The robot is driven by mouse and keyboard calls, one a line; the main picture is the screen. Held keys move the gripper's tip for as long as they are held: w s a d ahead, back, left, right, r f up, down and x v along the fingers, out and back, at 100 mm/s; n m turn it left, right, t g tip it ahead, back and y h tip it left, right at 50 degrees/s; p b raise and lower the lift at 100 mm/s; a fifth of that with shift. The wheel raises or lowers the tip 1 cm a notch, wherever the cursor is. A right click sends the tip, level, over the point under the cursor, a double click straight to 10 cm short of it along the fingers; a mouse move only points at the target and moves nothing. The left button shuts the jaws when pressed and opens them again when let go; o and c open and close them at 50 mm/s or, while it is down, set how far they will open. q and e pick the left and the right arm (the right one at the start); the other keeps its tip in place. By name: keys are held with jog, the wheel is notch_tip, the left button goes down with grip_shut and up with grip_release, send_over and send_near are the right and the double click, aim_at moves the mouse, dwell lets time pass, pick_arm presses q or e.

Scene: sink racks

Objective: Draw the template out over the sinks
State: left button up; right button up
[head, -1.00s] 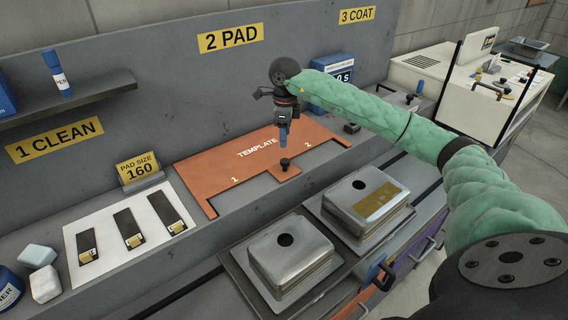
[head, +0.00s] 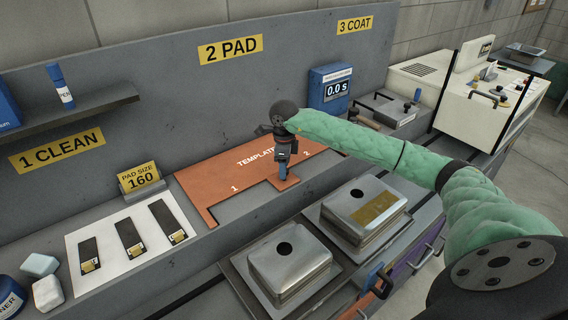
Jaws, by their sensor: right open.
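The orange template (head: 212,187) lies flat on the grey bench behind the sinks, marked 1 and 2, with a tab at its front middle. Its black knob is hidden behind my right gripper (head: 283,172), which points down over the tab. The fingers are open around where the knob stands; contact cannot be told. Two upturned metal sinks stand in front of the template: the left sink (head: 290,262) and the right sink (head: 366,208), which has a gold patch on top. My left gripper is out of view.
A white sheet (head: 108,249) with three dark pads lies left of the template, with a yellow "160" sign (head: 138,176) behind it. A blue timer (head: 333,88) reads 0.0 s. A shelf (head: 70,115) juts from the back panel. A blue-handled tool (head: 374,277) is beside the sinks.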

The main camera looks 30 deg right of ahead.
jog(key=shift+f, duration=0.2)
grip_shut()
jog(key=shift+s+d+f, duration=0.1)
